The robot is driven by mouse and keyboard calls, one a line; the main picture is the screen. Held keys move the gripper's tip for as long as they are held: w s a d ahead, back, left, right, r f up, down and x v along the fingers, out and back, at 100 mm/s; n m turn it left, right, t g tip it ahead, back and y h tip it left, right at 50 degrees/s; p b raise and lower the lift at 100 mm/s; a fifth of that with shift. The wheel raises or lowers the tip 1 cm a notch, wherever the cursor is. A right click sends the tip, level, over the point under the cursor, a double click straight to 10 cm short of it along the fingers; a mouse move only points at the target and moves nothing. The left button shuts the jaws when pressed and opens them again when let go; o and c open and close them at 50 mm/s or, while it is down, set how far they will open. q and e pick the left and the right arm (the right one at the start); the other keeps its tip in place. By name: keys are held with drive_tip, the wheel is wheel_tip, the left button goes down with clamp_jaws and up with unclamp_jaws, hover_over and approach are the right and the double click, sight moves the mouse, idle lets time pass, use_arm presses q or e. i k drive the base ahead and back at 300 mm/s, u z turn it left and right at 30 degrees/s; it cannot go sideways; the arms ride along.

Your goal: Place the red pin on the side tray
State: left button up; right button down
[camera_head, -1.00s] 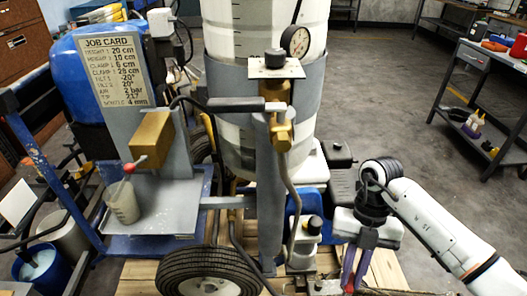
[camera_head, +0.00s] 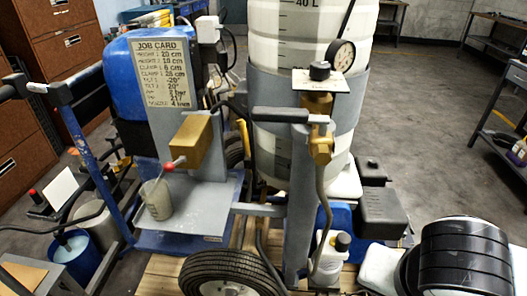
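A small red knob (camera_head: 168,167), which may be the head of the red pin, sits at the left end of a brass block (camera_head: 193,140) on the striper. A thin rod runs from it down toward a translucent cup (camera_head: 157,199). The cup stands on a flat grey tray (camera_head: 200,222) beside the blue frame; I cannot tell whether this is the side tray. Part of my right arm (camera_head: 462,258) fills the lower right corner, but its gripper is outside the picture. My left gripper is not in view.
The striper's white tank (camera_head: 290,160) with a gauge (camera_head: 341,53) stands in the centre. A wheel (camera_head: 230,275) is at the bottom. A blue bucket (camera_head: 75,255) is at lower left. Workbenches stand at right, with open floor (camera_head: 420,120) between.

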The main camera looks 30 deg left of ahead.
sight(172, 195)
drive_tip(key=k, duration=0.5)
drive_tip(key=u, duration=1.95)
drive_tip(key=i, duration=1.1)
drive_tip(key=z, duration=0.25)
